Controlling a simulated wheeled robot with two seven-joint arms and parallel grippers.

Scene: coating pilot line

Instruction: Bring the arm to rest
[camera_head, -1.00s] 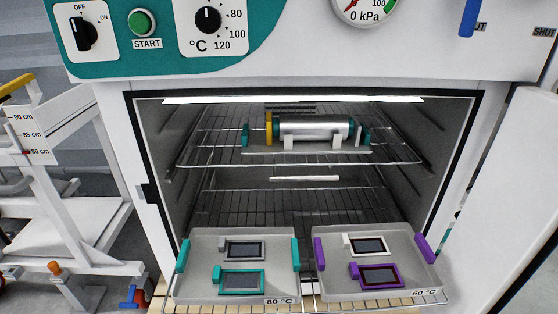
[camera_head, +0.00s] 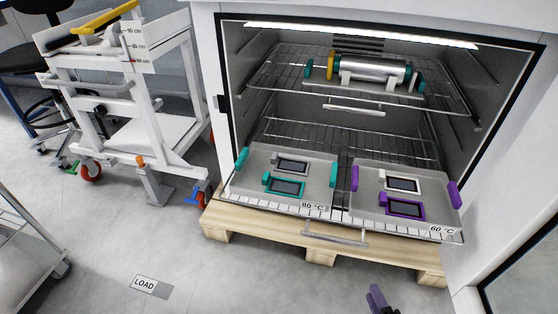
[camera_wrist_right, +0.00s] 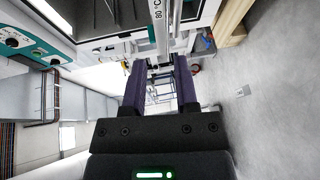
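My right gripper (camera_head: 380,301) shows only as a purple fingertip and a sliver of dark grey at the bottom edge of the head view, in front of the oven and apart from it. In the right wrist view, the two dark purple fingers of this gripper (camera_wrist_right: 160,85) stand apart with nothing held between them. The open oven (camera_head: 229,120) is ahead, with a teal-handled tray (camera_head: 318,172) marked 80 °C and a purple-handled tray (camera_head: 367,178) marked 60 °C side by side on its lower rack. Each tray holds framed dark plates. My left gripper is out of view.
A metal cylinder (camera_head: 370,69) lies on the upper rack. A wooden pallet (camera_head: 270,233) is under the oven front. A white trolley (camera_head: 150,135) stands at left, and the open door (camera_head: 500,190) at right. Floor around the LOAD mark (camera_head: 146,284) is clear.

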